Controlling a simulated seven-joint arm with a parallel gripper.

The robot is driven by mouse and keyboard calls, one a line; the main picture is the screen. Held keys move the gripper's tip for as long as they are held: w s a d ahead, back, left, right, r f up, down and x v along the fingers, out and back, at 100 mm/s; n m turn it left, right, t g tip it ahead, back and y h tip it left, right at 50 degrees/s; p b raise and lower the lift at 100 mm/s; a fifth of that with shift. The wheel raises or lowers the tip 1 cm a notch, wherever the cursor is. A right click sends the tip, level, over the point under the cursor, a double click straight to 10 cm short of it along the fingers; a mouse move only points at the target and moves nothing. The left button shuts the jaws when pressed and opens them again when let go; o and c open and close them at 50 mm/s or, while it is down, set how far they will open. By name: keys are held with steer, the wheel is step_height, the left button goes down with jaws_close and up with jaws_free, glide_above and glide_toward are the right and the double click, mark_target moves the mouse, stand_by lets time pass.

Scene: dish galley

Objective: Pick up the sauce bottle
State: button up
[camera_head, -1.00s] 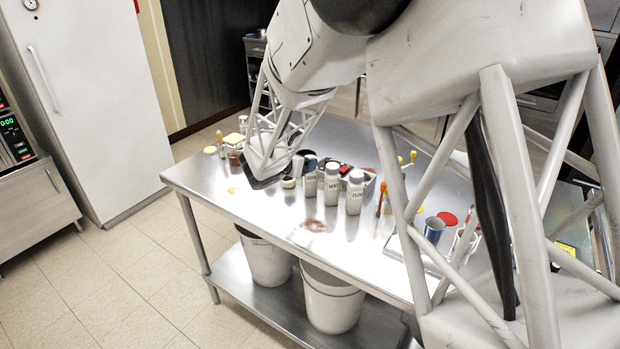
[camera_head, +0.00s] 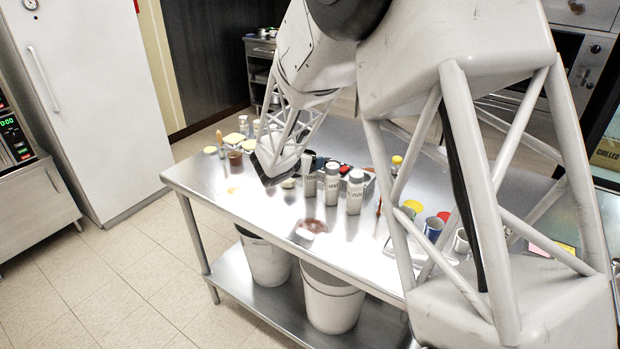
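My gripper (camera_head: 268,179) is low over the left part of the steel table (camera_head: 205,182). Its dark fingers point down, and the view does not show whether they are open or shut, or hold anything. I cannot tell for sure which thing is the sauce bottle. A slim tan-topped bottle (camera_head: 220,146) stands at the table's far left, apart from my gripper.
A brown cup (camera_head: 235,158) and small yellow-topped pots stand left of my gripper. A blue cup (camera_head: 433,229) stands at the right, partly behind my arm. Two white buckets stand on the lower shelf.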

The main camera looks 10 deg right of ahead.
steer(key=shift+x, duration=1.65)
jaws_close()
